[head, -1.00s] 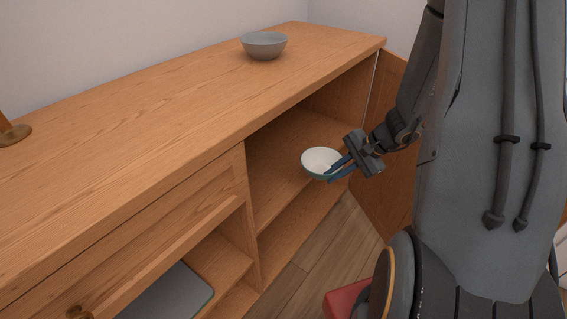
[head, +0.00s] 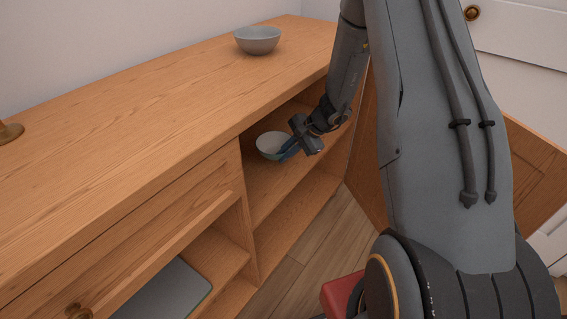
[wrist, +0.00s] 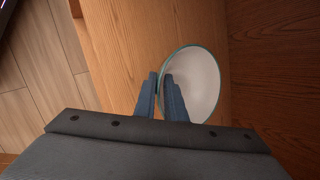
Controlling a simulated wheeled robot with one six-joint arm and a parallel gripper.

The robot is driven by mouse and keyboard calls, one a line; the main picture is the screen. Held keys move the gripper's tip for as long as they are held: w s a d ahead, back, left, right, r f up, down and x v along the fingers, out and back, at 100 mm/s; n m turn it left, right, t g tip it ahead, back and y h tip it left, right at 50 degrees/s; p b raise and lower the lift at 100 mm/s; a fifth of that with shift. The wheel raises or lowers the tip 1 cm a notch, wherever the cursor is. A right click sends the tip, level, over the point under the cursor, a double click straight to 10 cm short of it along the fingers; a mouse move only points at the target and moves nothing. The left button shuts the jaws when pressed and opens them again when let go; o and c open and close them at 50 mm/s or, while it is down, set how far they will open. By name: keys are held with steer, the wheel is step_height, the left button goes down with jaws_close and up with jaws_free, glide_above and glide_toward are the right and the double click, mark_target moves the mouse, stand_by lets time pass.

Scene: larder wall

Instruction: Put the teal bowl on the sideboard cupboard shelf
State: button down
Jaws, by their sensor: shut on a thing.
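The teal bowl (head: 271,147) has a pale inside and a teal rim. My gripper (head: 289,150) is shut on its near right rim. In the wrist view the two blue fingers (wrist: 161,97) pinch the rim of the bowl (wrist: 200,80). The bowl is inside the open sideboard cupboard, over the cupboard shelf (head: 268,192). I cannot tell whether its base touches the shelf. The cupboard door (head: 372,165) stands open at the right, partly hidden by my arm.
A grey bowl (head: 258,40) stands on the sideboard top (head: 150,100). A grey flat thing (head: 165,292) lies in the lower left opening. A red object (head: 343,293) is low beside my base. The lower cupboard space looks empty.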

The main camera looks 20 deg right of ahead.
steer(key=shift+w+a+f, duration=0.1)
steer(key=shift+w+f, duration=0.1)
steer(key=shift+f, duration=1.75)
steer(key=c, duration=2.3)
jaws_free()
steer(key=shift+f, duration=0.2)
steer(key=o, duration=0.5)
steer(key=shift+r, duration=0.15)
steer(key=shift+s+r, duration=0.1)
steer(key=shift+r, duration=0.15)
steer(key=v, duration=1.1)
steer(key=shift+s+r+p, duration=0.2)
steer(key=shift+p, duration=0.15)
